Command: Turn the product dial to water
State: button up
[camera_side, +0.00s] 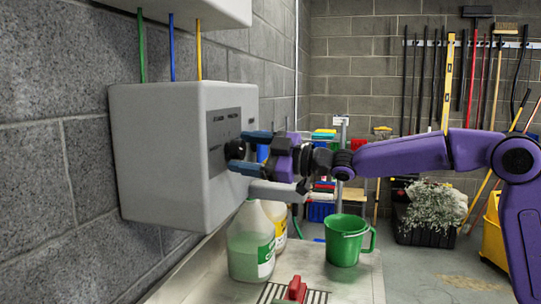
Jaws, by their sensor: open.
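The grey dispenser box (160,150) hangs on the block wall at left. A dark label panel (222,125) with lettering too small to read is on its front face. A dark round dial (235,149) shows at the lower part of that panel. My gripper (248,152) is level with the dial, with its blue fingers pointing at the panel, one above and one below the dial. The fingers are open. I cannot tell whether they touch the dial. The dial's pointer and setting are hidden or too small to tell.
A pale grey bar (280,192) sticks out just below my gripper. Jugs (250,245), a green measuring cup (344,240) and a red object (295,289) stand on the pale counter (360,285) below. Green, blue and yellow tubes (172,45) enter the box's top.

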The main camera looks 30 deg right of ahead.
jog(key=v, duration=1.7)
jog(key=shift+s+f, duration=0.15)
jog(key=shift+f, duration=0.05)
jog(key=s+f+m+g+h, duration=0.25)
jog(key=s+f, duration=0.35)
jog(key=f, duration=0.3)
jog(key=s+f+m+g+h, duration=0.2)
jog(key=s+f+g+h, duration=0.3)
jog(key=f, duration=0.5)
jog(key=s+d+f+g+h, duration=0.2)
jog(key=s+d+f+g, duration=0.1)
jog(key=s, duration=0.6)
jog(key=s+d+f+g+h, duration=0.2)
jog(key=s+d+f, duration=0.3)
jog(key=s, duration=0.5)
jog(key=shift+s+d+g, duration=0.25)
jog(key=shift+s+g, duration=0.1)
jog(key=shift+g, duration=0.2)
jog(key=shift+f+n+h, duration=0.1)
jog(key=shift+n+h, duration=0.15)
